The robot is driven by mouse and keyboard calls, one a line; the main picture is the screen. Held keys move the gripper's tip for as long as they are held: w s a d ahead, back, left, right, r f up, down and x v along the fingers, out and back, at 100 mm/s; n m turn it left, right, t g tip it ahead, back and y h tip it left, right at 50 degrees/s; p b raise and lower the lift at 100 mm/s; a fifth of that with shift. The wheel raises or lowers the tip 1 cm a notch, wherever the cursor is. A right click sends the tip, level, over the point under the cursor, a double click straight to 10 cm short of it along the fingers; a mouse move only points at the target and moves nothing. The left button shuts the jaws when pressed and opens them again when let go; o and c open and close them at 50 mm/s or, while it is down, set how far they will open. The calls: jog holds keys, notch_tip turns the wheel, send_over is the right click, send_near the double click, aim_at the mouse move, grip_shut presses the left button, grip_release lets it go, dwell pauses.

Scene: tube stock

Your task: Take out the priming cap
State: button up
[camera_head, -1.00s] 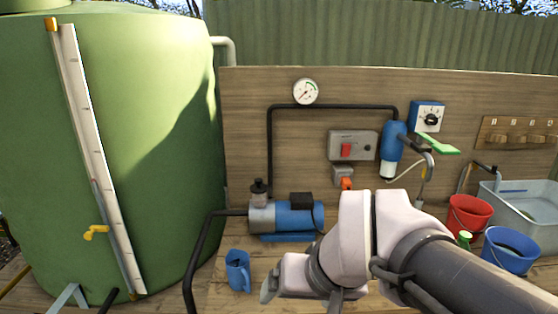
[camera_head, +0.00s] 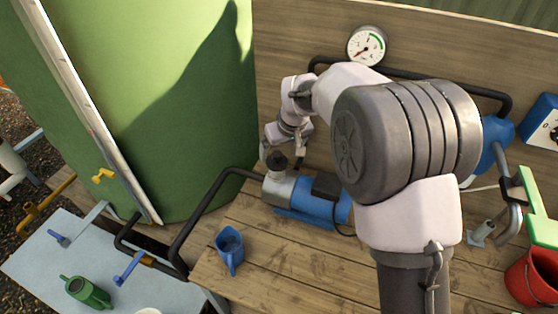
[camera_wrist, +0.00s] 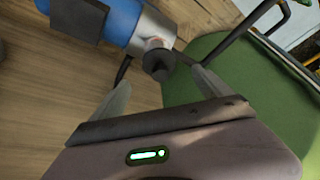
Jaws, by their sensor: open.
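The priming cap (camera_head: 277,161) is a dark knobbed cap on the silver end of the blue pump (camera_head: 318,200), which stands on the wooden bench. In the wrist view the cap (camera_wrist: 157,64) shows on the pump's silver housing (camera_wrist: 152,38), just beyond and between my fingertips. My gripper (camera_head: 281,154) is open and empty, with its fingers pointing down close above the cap. It shows in the wrist view too (camera_wrist: 161,80). I cannot tell whether the fingers touch the cap.
A black hose (camera_head: 205,212) runs from the pump's left end past the green tank (camera_head: 190,110). A blue jug (camera_head: 229,250) stands at the bench front. A pressure gauge (camera_head: 367,46) is on the back board. A red bucket (camera_head: 534,283) stands at right.

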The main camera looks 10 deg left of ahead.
aim_at(278, 155)
jog(key=b+x, duration=0.1)
jog(key=x, duration=0.6)
jog(key=shift+w+a, duration=0.25)
jog(key=shift+w, duration=0.05)
jog(key=shift+s+r, duration=0.1)
jog(key=c, duration=1.5)
